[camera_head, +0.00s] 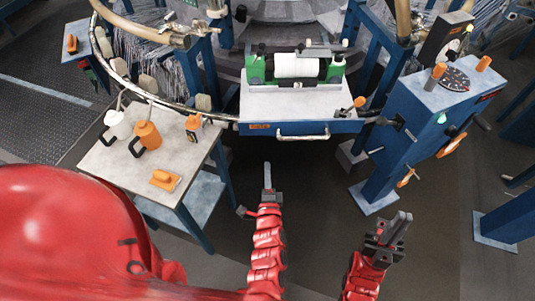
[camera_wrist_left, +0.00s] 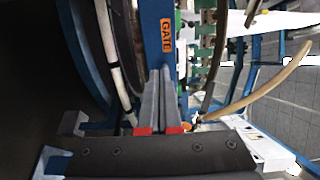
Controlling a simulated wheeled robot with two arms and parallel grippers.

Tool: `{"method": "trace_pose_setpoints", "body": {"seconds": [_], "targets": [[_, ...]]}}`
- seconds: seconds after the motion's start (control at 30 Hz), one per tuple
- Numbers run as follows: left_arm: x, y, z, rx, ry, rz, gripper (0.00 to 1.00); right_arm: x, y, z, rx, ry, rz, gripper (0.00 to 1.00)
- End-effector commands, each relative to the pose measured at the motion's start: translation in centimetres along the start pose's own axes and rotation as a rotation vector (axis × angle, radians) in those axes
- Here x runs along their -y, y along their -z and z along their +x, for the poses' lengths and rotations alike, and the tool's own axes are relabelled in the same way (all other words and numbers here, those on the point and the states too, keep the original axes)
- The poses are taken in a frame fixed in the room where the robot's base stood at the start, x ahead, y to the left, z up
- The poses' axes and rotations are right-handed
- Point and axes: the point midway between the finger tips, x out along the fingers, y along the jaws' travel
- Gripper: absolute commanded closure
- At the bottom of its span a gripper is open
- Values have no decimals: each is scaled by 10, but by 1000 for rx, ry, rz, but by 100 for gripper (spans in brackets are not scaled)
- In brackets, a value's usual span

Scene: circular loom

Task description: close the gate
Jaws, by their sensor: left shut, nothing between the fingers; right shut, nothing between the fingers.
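The gate is a blue front panel (camera_head: 348,127) with an orange label and a metal bar handle (camera_head: 303,134), below a grey top plate (camera_head: 262,106). In the left wrist view the blue panel with the orange GATE label (camera_wrist_left: 167,35) stands just ahead of the fingers. My left gripper (camera_head: 267,172) is shut and empty, pointing up the picture at the gate, below and left of the handle and apart from it. My right gripper (camera_head: 398,222) is shut and empty, lower right, near the blue control post. The gate's hinge or latch cannot be made out.
A green unit with a white roll (camera_head: 296,66) sits on the grey plate. A side table (camera_head: 105,165) with a white can, orange can (camera_head: 147,135) and orange tools stands left. A blue control post (camera_head: 415,120) stands right. Dark floor is clear below the gate.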

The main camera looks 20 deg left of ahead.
Motion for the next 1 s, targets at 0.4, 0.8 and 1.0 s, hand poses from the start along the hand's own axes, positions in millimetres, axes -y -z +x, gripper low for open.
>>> {"method": "trace_pose_setpoints", "body": {"seconds": [0.4,0.8,1.0], "targets": [[4,0,72,0,3,6,100,0,2,10,0,0,0,100],[3,0,132,-1,4,5,100,-1,3,17,0,0,0,100],[1,0,138,-1,1,5,100,-1,3,18,0,0,0,100]]}}
